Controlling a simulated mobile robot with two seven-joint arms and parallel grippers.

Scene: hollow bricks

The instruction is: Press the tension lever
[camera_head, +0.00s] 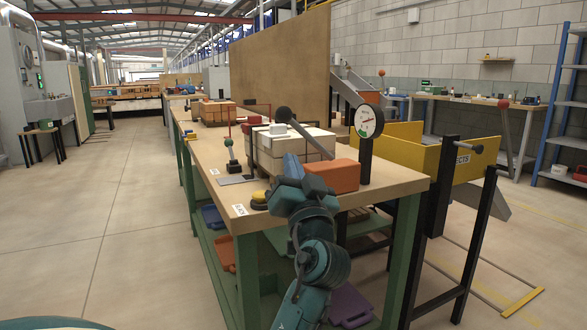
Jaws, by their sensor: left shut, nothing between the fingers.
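A grey lever with a dark ball knob (283,114) slants over a strapped stack of pale bricks (265,145) on the bench; it looks like the tension lever. A round white dial gauge (368,120) stands on a dark post to its right. My left gripper (292,162) is shut and empty, in front of the stack and below the knob, apart from the lever in the picture. It hides part of the stack's front. An orange-red block (332,176) lies just right of the gripper. My right gripper is not in view.
A yellow bin (415,155) adjoins on the right. A tall brown panel (280,70) stands behind. The floor at left is clear.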

